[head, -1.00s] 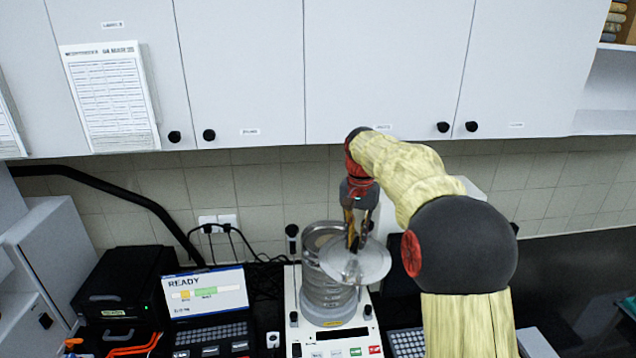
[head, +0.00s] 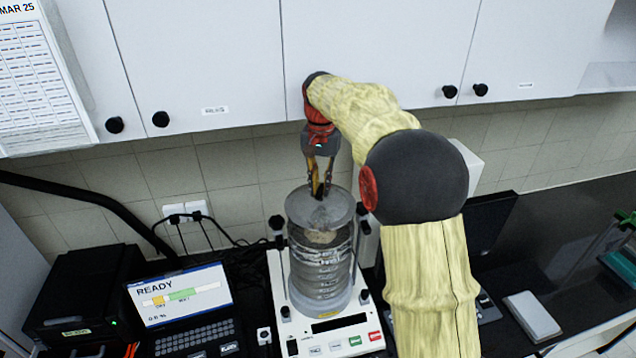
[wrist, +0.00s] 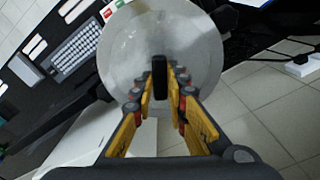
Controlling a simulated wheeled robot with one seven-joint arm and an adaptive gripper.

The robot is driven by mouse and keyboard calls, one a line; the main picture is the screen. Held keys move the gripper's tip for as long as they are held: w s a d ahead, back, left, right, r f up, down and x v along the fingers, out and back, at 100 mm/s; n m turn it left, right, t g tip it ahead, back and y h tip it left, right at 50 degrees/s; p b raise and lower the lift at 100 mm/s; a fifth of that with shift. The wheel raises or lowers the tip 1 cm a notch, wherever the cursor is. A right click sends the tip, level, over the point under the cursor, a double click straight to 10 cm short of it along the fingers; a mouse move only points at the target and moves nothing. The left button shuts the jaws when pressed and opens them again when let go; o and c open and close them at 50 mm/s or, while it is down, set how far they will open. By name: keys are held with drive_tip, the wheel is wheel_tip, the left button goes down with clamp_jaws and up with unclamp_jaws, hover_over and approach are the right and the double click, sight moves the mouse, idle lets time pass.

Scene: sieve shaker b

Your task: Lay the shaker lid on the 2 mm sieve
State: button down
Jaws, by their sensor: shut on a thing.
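The shaker lid (head: 335,213) is a round grey translucent disc with a small dark upright handle. My gripper (head: 319,194) is shut on that handle from above. In the wrist view the lid (wrist: 190,50) fills the upper middle and its black handle (wrist: 159,70) stands between the yellow finger pads. In the head view the lid lies over the top of the sieve stack (head: 320,270) on the white shaker. The top sieve, with some pale material (head: 321,237) showing, is partly covered by the lid. I cannot tell whether the lid touches its rim.
The stack stands on the white shaker base (head: 340,342) between dark posts and knobs (head: 277,223). A laptop reading READY (head: 180,297) is at left, beside a black box (head: 85,290). Wall cabinets hang above. A small grey slab (head: 532,316) lies at right.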

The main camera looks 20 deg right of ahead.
sight(321, 205)
drive_tip(key=shift+f+b, duration=1.6)
drive_tip(key=shift+f, duration=0.4)
drive_tip(key=shift+s+f+b, duration=0.1)
drive_tip(key=shift+f+b, duration=0.2)
drive_tip(key=shift+f, duration=0.5)
drive_tip(key=shift+f, duration=0.7)
drive_tip(key=c, duration=1.7)
unclamp_jaws()
drive_tip(key=shift+s, duration=0.1)
drive_tip(key=shift+r+p, duration=2.75)
drive_tip(key=shift+r, duration=0.8)
